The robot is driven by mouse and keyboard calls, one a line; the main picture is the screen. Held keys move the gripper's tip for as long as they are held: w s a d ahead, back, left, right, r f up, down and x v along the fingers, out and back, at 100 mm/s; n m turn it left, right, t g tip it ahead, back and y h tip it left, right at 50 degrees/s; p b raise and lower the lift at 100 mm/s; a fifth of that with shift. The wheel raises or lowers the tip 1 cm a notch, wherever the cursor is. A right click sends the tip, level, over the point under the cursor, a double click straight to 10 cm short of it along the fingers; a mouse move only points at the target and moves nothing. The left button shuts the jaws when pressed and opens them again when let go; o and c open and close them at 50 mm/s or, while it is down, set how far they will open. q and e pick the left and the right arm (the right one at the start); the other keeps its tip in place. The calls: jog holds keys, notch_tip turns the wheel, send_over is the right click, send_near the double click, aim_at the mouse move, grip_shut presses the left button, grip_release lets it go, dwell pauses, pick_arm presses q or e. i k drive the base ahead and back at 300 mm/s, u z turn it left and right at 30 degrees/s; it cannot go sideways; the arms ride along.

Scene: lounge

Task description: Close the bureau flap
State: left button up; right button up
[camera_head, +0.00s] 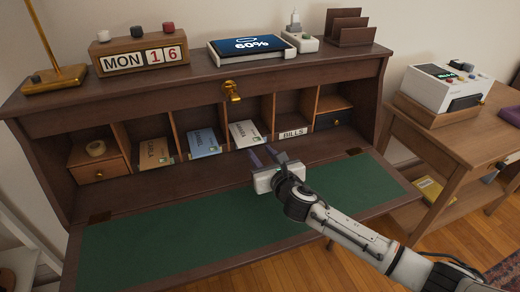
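The bureau (60,125) stands in front of me. Its flap (190,236) is folded down and open, with its green inner face up. My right gripper (265,157) reaches in from the right over the flap, near the pigeonholes. Its two dark fingers look spread apart with nothing visible between them. I cannot tell whether it touches the bureau. My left gripper is not in view.
Pigeonholes hold several envelopes, including a blue one (204,143) and one marked BILLS (293,133). A calendar block (140,53), a tablet (250,46) and a letter rack (350,28) stand on top. A side table (470,140) with a printer (446,87) stands at right.

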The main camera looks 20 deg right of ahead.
aim_at(164, 248)
jog(key=u, duration=0.05)
jog(key=k, duration=1)
jog(key=z, duration=0.05)
